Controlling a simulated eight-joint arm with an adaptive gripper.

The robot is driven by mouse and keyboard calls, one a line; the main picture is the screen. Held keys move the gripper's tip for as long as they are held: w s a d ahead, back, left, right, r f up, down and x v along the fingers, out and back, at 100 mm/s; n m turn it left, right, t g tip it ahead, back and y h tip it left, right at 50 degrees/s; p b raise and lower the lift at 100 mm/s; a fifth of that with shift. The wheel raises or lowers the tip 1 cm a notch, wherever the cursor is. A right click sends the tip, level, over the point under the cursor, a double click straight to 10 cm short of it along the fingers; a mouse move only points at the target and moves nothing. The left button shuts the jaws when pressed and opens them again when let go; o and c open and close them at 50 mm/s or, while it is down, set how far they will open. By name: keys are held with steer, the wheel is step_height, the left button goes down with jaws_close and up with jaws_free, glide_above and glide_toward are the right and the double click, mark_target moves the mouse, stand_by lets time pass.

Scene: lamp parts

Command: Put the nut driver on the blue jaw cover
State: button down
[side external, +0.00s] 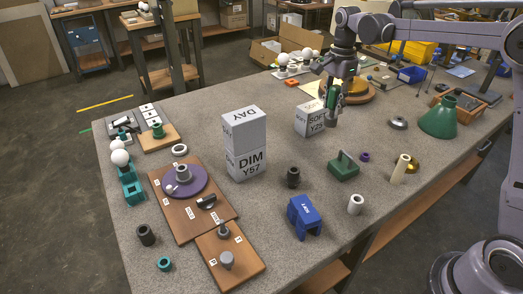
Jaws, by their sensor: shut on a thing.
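The blue jaw cover (303,217) stands near the front edge of the table, right of centre, with a small white label on it. My gripper (332,114) points down over the back part of the table, beside the box marked SOFT. It is shut on a slim green piece (333,97) that looks like the handle of the nut driver. The fingers hide much of it, and its lower end is hard to make out. My gripper is well behind the jaw cover and apart from it.
Stacked boxes marked DAY and DIM (246,145) stand mid-table. A green block (343,166), a black cup (293,177), a white cylinder (355,204) and a cream tube (400,169) surround the jaw cover. A green cone (438,117) stands right. Wooden boards (188,215) lie left.

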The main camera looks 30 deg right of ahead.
steer(key=s+a+r+n, duration=0.1)
steer(key=s+a+r, duration=0.2)
steer(key=s+a, duration=0.45)
steer(key=s+a+r+n, duration=0.1)
steer(key=s+a+r, duration=0.25)
steer(key=s, duration=0.75)
glide_above(306, 208)
steer(key=shift+f, duration=5.6)
steer(key=shift+f, duration=0.2)
steer(key=c, duration=1)
jaws_free()
steer(key=shift+o, duration=0.2)
steer(key=shift+r, duration=0.1)
